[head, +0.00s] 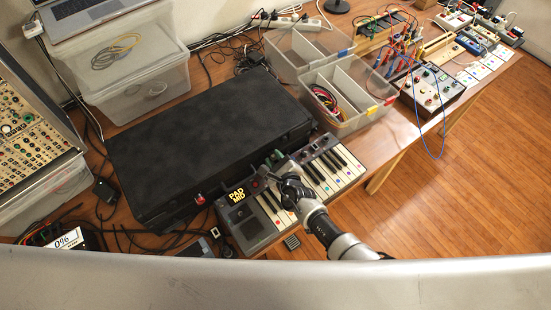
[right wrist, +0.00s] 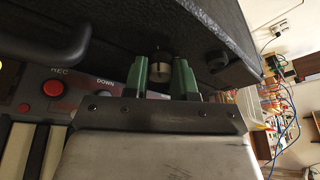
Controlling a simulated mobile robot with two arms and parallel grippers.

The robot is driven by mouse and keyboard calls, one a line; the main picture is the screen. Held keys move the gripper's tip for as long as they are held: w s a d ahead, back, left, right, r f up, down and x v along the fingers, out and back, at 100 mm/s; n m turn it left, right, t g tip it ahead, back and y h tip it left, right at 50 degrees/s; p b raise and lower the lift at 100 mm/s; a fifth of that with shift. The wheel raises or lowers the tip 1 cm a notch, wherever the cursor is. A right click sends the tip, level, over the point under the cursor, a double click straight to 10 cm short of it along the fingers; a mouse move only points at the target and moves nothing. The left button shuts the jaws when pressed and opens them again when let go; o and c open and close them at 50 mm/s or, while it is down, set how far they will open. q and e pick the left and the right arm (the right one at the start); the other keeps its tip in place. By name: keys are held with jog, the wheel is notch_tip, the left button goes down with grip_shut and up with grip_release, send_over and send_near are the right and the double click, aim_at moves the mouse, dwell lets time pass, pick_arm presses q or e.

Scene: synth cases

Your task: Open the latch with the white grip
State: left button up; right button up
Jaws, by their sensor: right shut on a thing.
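A large black case (head: 205,140) lies closed on the table. My right gripper (head: 275,159) is at the case's front edge, right of its middle. In the right wrist view its two green fingers (right wrist: 160,77) are shut on a short pale grey, metallic-looking latch grip (right wrist: 160,66) under the dark lid edge. The shade makes it hard to tell whether this grip is white. A latch with a red grip (head: 199,199) sits at the front left of the case. A dark round fitting (right wrist: 216,61) sits on the case right of the fingers. My left gripper is not in view.
A keyboard (head: 337,168) lies close in front of the case, under my right arm. A black handle (right wrist: 55,45) stands out left of the fingers. Clear bins (head: 345,120) stand right of the case, and clear boxes (head: 150,95) behind it.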

jog(key=o, duration=0.6)
jog(key=shift+o, duration=0.2)
jog(key=p+v, duration=0.1)
jog(key=v, duration=0.9)
jog(key=shift+a+p, duration=0.15)
jog(key=shift+p, duration=0.25)
jog(key=shift+s+d+r, duration=0.2)
jog(key=shift+s, duration=0.2)
jog(key=shift+r, duration=0.1)
